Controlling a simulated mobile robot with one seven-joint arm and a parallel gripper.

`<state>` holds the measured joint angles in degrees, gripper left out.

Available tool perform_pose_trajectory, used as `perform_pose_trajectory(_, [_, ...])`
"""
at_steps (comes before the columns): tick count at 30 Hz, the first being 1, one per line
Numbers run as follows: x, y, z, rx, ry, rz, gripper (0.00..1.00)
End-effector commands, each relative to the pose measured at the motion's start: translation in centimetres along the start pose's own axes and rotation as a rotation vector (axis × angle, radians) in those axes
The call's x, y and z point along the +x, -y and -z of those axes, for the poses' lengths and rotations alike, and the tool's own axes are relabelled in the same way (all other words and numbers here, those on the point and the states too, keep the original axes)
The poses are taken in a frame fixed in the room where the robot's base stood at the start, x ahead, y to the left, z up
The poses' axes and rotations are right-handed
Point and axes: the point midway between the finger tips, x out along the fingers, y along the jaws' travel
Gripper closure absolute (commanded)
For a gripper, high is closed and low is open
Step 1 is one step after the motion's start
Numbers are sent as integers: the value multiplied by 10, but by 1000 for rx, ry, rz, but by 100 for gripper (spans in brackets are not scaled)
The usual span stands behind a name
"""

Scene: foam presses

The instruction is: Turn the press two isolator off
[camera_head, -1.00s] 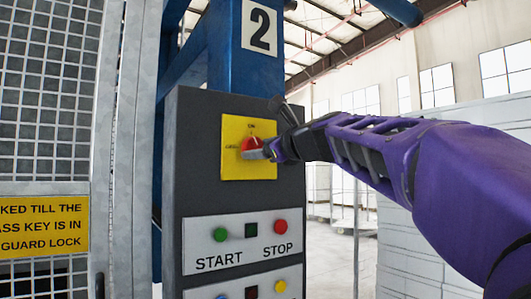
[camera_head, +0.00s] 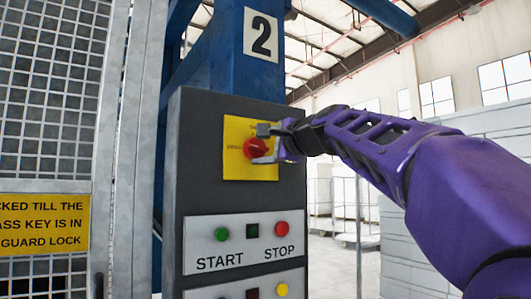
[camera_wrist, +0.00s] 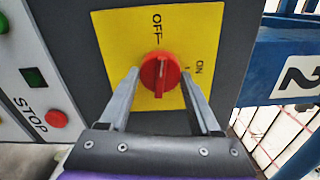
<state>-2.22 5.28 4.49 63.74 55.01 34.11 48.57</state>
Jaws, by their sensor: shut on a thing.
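The press two isolator is a red rotary knob (camera_head: 254,149) on a yellow plate (camera_head: 232,167), on a dark grey control box. The wrist view shows the knob (camera_wrist: 160,76) with its raised grip in line with the OFF mark at the top of the plate; ON is at the right. My gripper (camera_head: 262,145) is shut on the knob, with one finger above it and one below in the head view. In the wrist view the fingers (camera_wrist: 160,72) lie on either side of the knob.
A START/STOP panel (camera_head: 242,243) with a green and a red button sits below the isolator. A blue post with a "2" sign (camera_head: 261,34) rises behind the box. A mesh guard (camera_head: 52,90) with a yellow notice (camera_head: 42,222) stands at the left.

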Motion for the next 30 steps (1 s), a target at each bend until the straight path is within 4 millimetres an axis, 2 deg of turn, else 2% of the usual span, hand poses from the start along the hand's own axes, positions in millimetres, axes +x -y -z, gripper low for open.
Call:
perform_pose_trajectory(10, [0,1,0,-144,1,2,92])
perform_pose_trajectory(27, [0,2,-1,-171,0,2,92])
perform_pose_trajectory(28, [0,2,-1,-171,0,3,31])
perform_pose_trajectory(30, [0,2,-1,-170,0,2,18])
